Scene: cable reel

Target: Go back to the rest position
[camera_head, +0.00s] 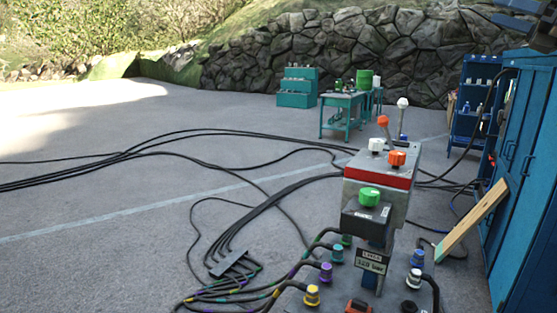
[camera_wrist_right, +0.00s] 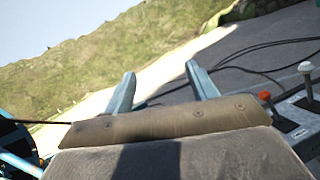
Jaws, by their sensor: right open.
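My right gripper (camera_wrist_right: 163,84) shows in the right wrist view as two pale blue fingers, spread apart with nothing between them. It points toward open pavement and a grassy bank. The head view does not clearly show this gripper. My left gripper is in no view. The grey control box (camera_head: 377,188) with a red band stands right of centre in the head view. It carries orange and white knobs, a green button (camera_head: 369,196) and two levers. A lever (camera_wrist_right: 305,78) also shows at the right of the wrist view, apart from the fingers.
Coloured cable plugs (camera_head: 312,295) surround the box's lower part. Black cables (camera_head: 150,150) run over the pavement. A blue cabinet (camera_head: 527,160) and leaning plank (camera_head: 472,218) stand at right. A teal workbench (camera_head: 342,105) is farther back, before a stone wall (camera_head: 350,50). The left pavement is mostly free.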

